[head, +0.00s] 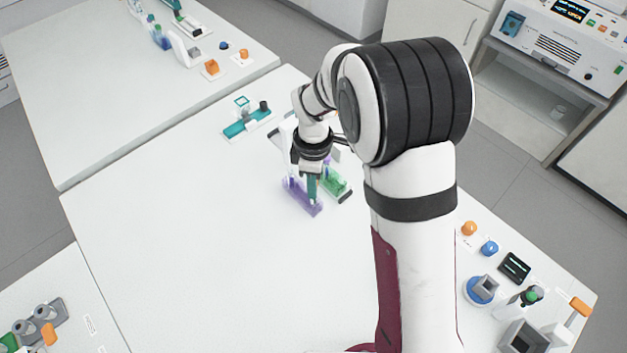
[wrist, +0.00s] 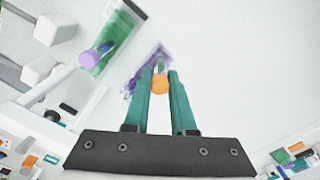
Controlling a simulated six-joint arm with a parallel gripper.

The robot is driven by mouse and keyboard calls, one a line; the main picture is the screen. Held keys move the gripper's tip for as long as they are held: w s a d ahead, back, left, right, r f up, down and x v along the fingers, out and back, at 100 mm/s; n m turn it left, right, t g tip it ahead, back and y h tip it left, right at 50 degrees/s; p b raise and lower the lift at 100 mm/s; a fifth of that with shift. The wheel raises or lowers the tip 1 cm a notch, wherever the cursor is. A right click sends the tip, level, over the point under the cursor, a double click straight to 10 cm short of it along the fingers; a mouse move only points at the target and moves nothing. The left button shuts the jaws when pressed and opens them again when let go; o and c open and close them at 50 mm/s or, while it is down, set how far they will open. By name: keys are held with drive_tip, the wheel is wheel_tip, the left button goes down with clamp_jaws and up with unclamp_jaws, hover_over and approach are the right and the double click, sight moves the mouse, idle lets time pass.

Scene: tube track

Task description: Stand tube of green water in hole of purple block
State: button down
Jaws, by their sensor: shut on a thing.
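My gripper (wrist: 161,76) has teal fingers, shut on a tube with an orange cap (wrist: 159,86). A little green shows just past the cap in the wrist view; most of the tube is hidden by the cap and fingers. The see-through purple block (wrist: 133,84) lies beyond the fingertips, partly covered by them. In the head view my gripper (head: 312,188) is over the middle of the purple block (head: 316,209). I cannot tell whether the tube's lower end is in a hole.
A green block (head: 338,184) stands close to the right of the purple block; in the wrist view something with a purple top (wrist: 89,58) stands at its end. A teal rack (head: 245,124) is farther back. The white table is clear to the left and front.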

drive_tip(key=shift+f, duration=0.25)
drive_tip(key=shift+f, duration=0.3)
drive_tip(key=c, duration=0.7)
unclamp_jaws()
drive_tip(key=shift+o, duration=0.2)
wheel_tip(320, 180, up, 16)
drive_tip(key=shift+s, duration=0.1)
